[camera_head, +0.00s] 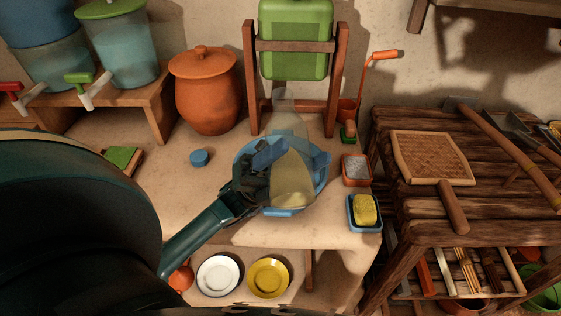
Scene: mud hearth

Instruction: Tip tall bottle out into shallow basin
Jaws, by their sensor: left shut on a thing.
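The tall bottle (291,183) is clear, with yellowish liquid in its wider lower part. Its narrow end points up the picture, in front of the green container. My left gripper (294,158) comes in from the lower left and is shut around the bottle's middle, a blue finger showing on each side. The shallow basin (283,212) is blue and sits on the counter, behind the bottle and gripper in this view. They hide most of its inside. I cannot tell how far the bottle is tilted or whether liquid has left it. My right gripper is not in view.
A blue cap (199,158) lies left of the basin. A clay pot (205,92) and a framed green container (296,35) stand behind. A sponge in a blue dish (365,211) sits at right, near the wooden slatted table (497,203). Plates lie below the counter.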

